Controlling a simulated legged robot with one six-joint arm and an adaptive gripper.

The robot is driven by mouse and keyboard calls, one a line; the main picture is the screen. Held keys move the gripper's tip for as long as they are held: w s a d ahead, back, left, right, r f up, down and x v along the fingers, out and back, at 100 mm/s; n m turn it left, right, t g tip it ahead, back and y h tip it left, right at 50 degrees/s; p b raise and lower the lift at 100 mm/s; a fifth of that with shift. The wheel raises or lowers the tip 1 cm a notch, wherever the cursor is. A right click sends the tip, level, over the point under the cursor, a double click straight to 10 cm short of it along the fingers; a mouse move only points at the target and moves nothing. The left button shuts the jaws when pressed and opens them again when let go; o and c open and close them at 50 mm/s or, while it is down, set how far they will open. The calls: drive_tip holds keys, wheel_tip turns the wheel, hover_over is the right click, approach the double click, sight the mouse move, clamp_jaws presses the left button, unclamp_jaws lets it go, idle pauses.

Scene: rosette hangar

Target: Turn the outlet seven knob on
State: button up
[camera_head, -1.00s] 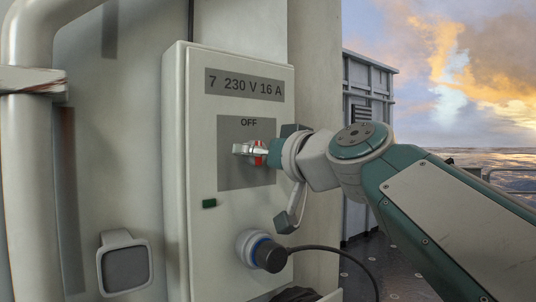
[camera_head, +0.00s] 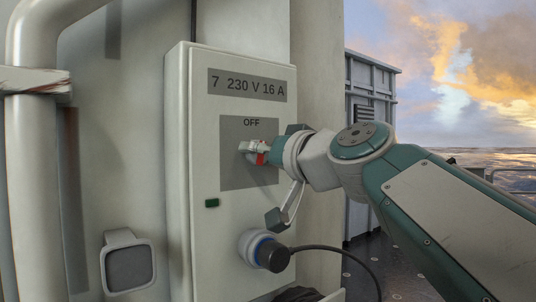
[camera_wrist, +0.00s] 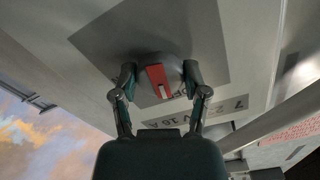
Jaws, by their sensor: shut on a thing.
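The outlet seven knob (camera_wrist: 156,76) is red with a white mark at one end. In the wrist view it sits between the two fingers of my gripper (camera_wrist: 160,78), with its marked end toward the partly hidden OFF label. My gripper is shut on it. In the head view my gripper (camera_head: 258,151) reaches in from the right over the dark plate (camera_head: 235,178), and a bit of red shows at the fingers. OFF (camera_head: 251,122) is printed above. The box (camera_head: 197,240) is labelled 7 230 V 16 A (camera_head: 247,86).
Below the knob a blue-ringed plug (camera_head: 262,250) sits in the socket with a black cable (camera_head: 345,256) running right. A lamp (camera_head: 128,266) and a thick pipe (camera_head: 32,200) stand to the left.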

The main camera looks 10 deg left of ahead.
drive_tip(key=m, duration=0.4)
drive_tip(key=shift+f+m, duration=0.1)
drive_tip(key=shift+m, duration=0.2)
drive_tip(key=m, duration=0.3)
drive_tip(key=shift+a+m, duration=0.1)
drive_tip(key=shift+m, duration=0.2)
drive_tip(key=m, duration=0.4)
drive_tip(key=shift+w+f+m, duration=0.1)
drive_tip(key=shift+m, duration=1.5)
drive_tip(key=o, duration=1.1)
drive_tip(key=shift+o, duration=0.2)
